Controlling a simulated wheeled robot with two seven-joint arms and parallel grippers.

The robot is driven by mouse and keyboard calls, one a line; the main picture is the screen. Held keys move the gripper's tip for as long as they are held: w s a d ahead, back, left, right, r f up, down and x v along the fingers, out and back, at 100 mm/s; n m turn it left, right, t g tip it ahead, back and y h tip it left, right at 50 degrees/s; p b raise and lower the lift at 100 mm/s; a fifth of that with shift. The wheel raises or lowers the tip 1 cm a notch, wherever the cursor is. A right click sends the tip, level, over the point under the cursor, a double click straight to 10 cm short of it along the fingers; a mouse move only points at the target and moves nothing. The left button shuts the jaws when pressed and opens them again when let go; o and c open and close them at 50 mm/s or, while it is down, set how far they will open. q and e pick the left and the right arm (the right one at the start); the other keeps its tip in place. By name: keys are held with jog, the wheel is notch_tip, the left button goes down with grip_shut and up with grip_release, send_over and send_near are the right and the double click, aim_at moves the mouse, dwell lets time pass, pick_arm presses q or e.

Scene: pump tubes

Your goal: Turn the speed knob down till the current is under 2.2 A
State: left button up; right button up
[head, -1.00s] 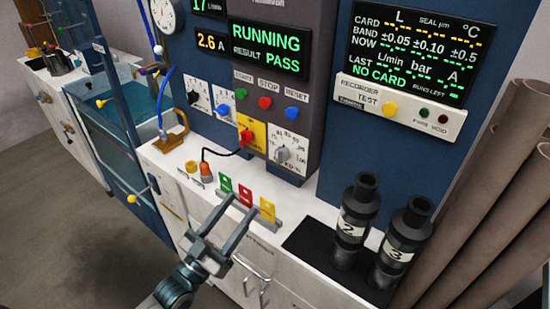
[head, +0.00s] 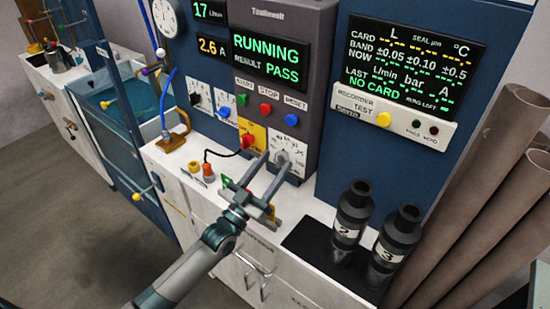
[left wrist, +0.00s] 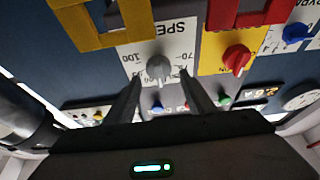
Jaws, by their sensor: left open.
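The grey speed knob (head: 283,157) sits on a white dial plate at the lower right of the grey control panel. It also shows in the left wrist view (left wrist: 159,69), with the plate's label partly hidden. The current display (head: 212,46) reads 2.6 A in yellow. My left gripper (head: 272,164) is open and empty in front of the panel, its fingers pointing at the dial. In the left wrist view, the knob appears between the fingertips (left wrist: 161,82), slightly beyond them; I cannot tell contact. My right gripper is not in view.
A red knob (head: 247,140) on a yellow plate is left of the dial. The main display (head: 268,58) reads RUNNING, PASS. Two black cylinders (head: 349,212) (head: 395,240) stand on the counter at the right.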

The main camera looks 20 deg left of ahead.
pick_arm(q)
jog(key=shift+w+d+r, duration=0.2)
jog(key=shift+w+r, duration=0.05)
jog(key=shift+w, duration=0.3)
jog(key=shift+c, duration=0.3)
jog(key=c, duration=1)
jog(key=shift+o, duration=0.2)
jog(key=shift+n, duration=0.5)
jog(key=shift+a+n+t+y+p, duration=0.15)
jog(key=shift+n+y+p, duration=0.75)
jog(key=shift+n, duration=1)
jog(key=shift+n+t+y+p, duration=0.25)
jog(key=shift+n+y+p, duration=0.35)
jog(key=shift+n+y, duration=0.95)
jog(key=shift+n, duration=0.45)
